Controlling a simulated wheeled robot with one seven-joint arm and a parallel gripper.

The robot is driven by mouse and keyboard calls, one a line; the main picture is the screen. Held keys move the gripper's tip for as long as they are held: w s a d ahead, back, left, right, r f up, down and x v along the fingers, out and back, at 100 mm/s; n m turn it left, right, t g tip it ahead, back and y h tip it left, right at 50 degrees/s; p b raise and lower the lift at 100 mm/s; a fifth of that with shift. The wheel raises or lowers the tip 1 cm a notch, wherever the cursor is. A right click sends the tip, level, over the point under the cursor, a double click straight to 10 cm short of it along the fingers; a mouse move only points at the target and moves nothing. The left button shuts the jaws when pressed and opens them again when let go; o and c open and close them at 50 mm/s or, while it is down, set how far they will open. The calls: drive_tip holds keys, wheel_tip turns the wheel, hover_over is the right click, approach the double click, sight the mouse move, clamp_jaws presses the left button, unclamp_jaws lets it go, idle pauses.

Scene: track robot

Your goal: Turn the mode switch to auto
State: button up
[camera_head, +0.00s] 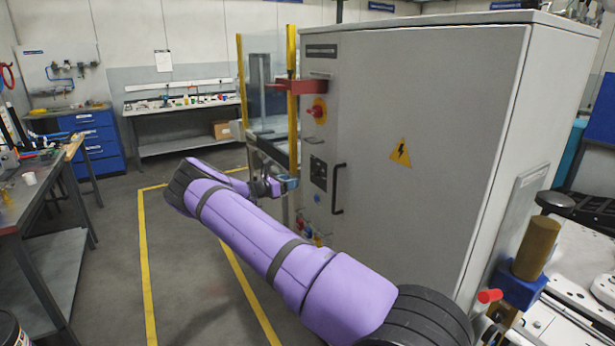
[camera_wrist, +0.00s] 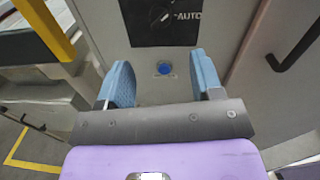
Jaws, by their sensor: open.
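The mode switch (camera_wrist: 162,18) is a dark knob on a black plate (camera_wrist: 143,32) at the top of the wrist view, with the word AUTO to its right. Its upper part is cut off, and I cannot tell its setting for sure. The black plate also shows on the cabinet front in the head view (camera_head: 318,172). My gripper (camera_wrist: 163,82) is open, its two blue fingers apart and empty. In the picture the fingers lie below the switch, on either side of a blue button. My gripper (camera_head: 286,184) is close to the cabinet front in the head view.
The blue button (camera_wrist: 165,68) is on the panel below the switch. A dark door handle (camera_head: 338,188) stands out right of the plate. A red rotary handle (camera_head: 317,110) is above. A yellow-framed guard (camera_head: 292,80) stands at the cabinet's left.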

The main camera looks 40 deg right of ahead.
sight(312, 175)
drive_tip(key=d, duration=0.3)
drive_tip(key=s+d, duration=0.1)
drive_tip(key=d, duration=0.3)
drive_tip(key=s+d, duration=0.1)
drive_tip(key=d, duration=0.2)
drive_tip(key=shift+d, duration=0.15)
drive_tip(key=c, duration=0.9)
